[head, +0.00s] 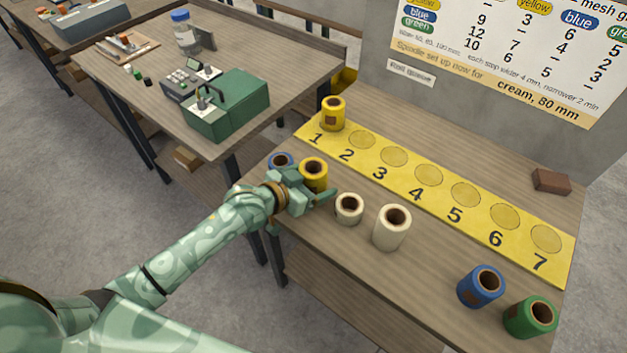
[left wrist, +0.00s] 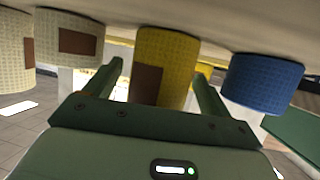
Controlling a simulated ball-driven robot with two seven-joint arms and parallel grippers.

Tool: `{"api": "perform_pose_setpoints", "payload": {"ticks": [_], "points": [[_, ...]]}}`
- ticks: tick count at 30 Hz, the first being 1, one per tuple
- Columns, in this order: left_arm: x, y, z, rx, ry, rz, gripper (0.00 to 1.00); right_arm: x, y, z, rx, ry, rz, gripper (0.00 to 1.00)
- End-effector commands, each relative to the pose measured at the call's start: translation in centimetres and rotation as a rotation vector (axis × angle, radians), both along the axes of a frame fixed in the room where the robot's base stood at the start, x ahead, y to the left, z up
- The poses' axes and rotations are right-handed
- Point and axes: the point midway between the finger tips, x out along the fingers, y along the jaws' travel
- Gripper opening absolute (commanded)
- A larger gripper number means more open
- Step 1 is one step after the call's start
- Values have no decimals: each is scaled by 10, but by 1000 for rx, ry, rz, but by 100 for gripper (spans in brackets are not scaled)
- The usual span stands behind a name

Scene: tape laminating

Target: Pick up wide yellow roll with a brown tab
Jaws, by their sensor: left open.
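A yellow roll with a brown core (head: 313,173) stands upright near the front left of the table. In the left wrist view this yellow roll (left wrist: 178,62) shows a brown tab (left wrist: 147,85) on its side. My left gripper (head: 308,188) is open at this roll, one finger to each side of it in the left wrist view (left wrist: 158,75). I cannot tell whether the fingers touch it. Another yellow roll with a brown tab (head: 332,113) stands on spot 1 of the numbered yellow strip (head: 403,186). My right gripper is not in view.
A blue roll (head: 281,160) stands close left of the gripper, partly hidden. Two cream rolls, a short one (head: 349,209) and a taller one (head: 391,229), stand close right. Another blue roll (head: 480,288) and a green roll (head: 530,319) stand farther right. Spots 2 to 7 are empty.

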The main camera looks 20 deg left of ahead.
Motion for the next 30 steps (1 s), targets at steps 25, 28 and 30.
{"api": "perform_pose_setpoints", "payload": {"ticks": [25, 28, 30], "points": [[0, 0, 41, -1, -6, -1, 32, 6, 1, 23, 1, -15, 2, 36], [-20, 6, 62, 0, -4, -1, 32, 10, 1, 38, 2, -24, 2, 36], [-35, 11, 82, 0, -3, -2, 32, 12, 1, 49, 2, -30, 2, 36]]}}
